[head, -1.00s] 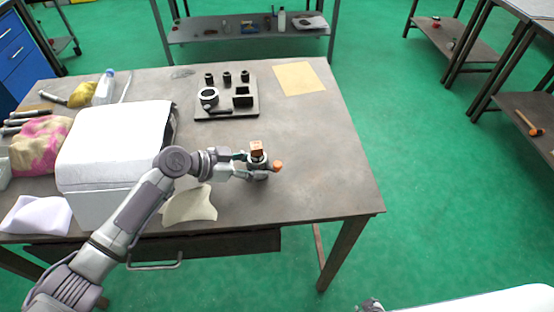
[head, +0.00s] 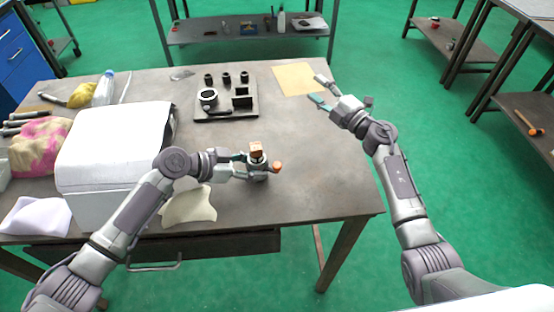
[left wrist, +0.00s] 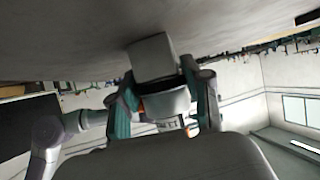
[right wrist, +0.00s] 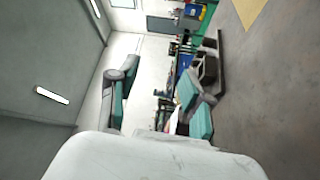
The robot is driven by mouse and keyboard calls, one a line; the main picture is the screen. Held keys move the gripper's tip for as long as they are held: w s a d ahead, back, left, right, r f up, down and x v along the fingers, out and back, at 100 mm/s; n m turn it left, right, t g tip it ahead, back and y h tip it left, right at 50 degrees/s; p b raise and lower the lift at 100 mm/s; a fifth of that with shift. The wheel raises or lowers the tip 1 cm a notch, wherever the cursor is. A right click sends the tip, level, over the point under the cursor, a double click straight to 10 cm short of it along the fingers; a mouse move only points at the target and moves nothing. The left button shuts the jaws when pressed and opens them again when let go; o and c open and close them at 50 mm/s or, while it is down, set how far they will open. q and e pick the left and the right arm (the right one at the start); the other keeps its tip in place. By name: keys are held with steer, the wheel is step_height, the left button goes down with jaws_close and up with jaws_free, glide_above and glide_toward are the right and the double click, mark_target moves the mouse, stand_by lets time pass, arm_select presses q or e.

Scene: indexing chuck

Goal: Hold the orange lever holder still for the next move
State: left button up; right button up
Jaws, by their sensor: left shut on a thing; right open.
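The orange lever holder (head: 257,163) stands on the table right of the white box. It is a small grey body with an orange-brown block (head: 256,147) on top and an orange knob (head: 277,167) at its right side. My left gripper (head: 246,166) is shut on it from the left, and the fingers hide part of the body. In the left wrist view the grey body (left wrist: 165,103) sits between the fingers. My right gripper (head: 319,90) is open and empty above the table's right edge; its spread fingers also show in the right wrist view (right wrist: 153,95).
A dark tray (head: 226,114) with a ring and several black parts lies at the back middle. A tan sheet (head: 296,79) is near my right gripper. The white box (head: 112,155) and a cloth (head: 190,207) are beside my left arm. The table's right front is clear.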

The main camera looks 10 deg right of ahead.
steer(key=s+a+r+n+g+y, duration=0.1)
steer(key=s+a+r+n+g, duration=0.2)
steer(key=a+n+g, duration=0.3)
steer(key=s+a+r+n+g+y, duration=0.1)
steer(key=s+a+r+n+g, duration=0.25)
steer(key=a, duration=0.55)
steer(key=s+a+r+n+g+y, duration=0.1)
steer(key=s+a+r+n+g, duration=0.2)
steer(key=s+a+n+g, duration=0.25)
steer(key=n+g+h, duration=0.1)
steer(key=n+h, duration=0.3)
steer(key=h, duration=1)
glide_above(277, 164)
step_height(277, 164, down, 4)
steer(key=f, duration=0.1)
step_height(277, 164, down, 11)
steer(key=shift+f, duration=0.1)
jaws_close()
